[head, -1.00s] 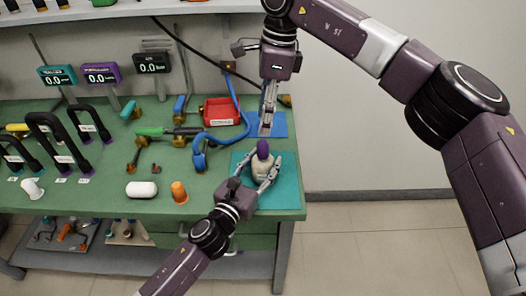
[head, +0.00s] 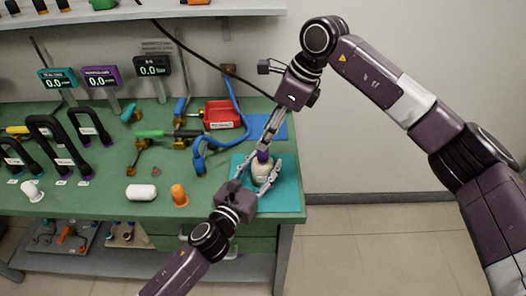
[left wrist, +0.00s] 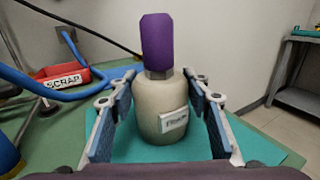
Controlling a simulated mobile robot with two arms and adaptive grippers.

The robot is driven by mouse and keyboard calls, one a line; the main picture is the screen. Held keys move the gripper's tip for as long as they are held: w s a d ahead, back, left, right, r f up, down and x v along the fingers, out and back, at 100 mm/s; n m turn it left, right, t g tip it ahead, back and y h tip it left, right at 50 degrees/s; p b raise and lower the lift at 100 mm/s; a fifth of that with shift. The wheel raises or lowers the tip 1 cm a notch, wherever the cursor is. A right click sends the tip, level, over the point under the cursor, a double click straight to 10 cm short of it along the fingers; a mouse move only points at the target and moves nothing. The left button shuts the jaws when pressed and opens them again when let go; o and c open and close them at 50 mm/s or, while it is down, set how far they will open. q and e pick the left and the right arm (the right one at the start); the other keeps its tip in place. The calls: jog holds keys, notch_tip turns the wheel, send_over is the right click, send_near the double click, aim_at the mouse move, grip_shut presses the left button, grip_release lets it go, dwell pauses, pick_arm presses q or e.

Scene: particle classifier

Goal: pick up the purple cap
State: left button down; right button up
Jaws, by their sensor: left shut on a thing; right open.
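The purple cap (left wrist: 157,42) sits upright on the neck of a cream bottle (left wrist: 160,108) with a small label. In the head view the cap (head: 263,156) is partly hidden by my right gripper. My left gripper (left wrist: 160,85) is shut on the cream bottle, one finger on each side, below the cap. My right gripper (head: 266,143) is open and comes down from above, its fingertips close to the cap in the head view.
The bottle is over a teal mat (head: 284,197) at the green bench's right end. A red scrap tray (head: 223,114), a blue hose (head: 234,92) and a blue mat (head: 279,130) are behind.

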aim_at(262, 157)
jog(key=x, duration=0.5)
jog(key=shift+d+f, duration=0.25)
jog(key=shift+c, duration=0.4)
jog(key=c, duration=1)
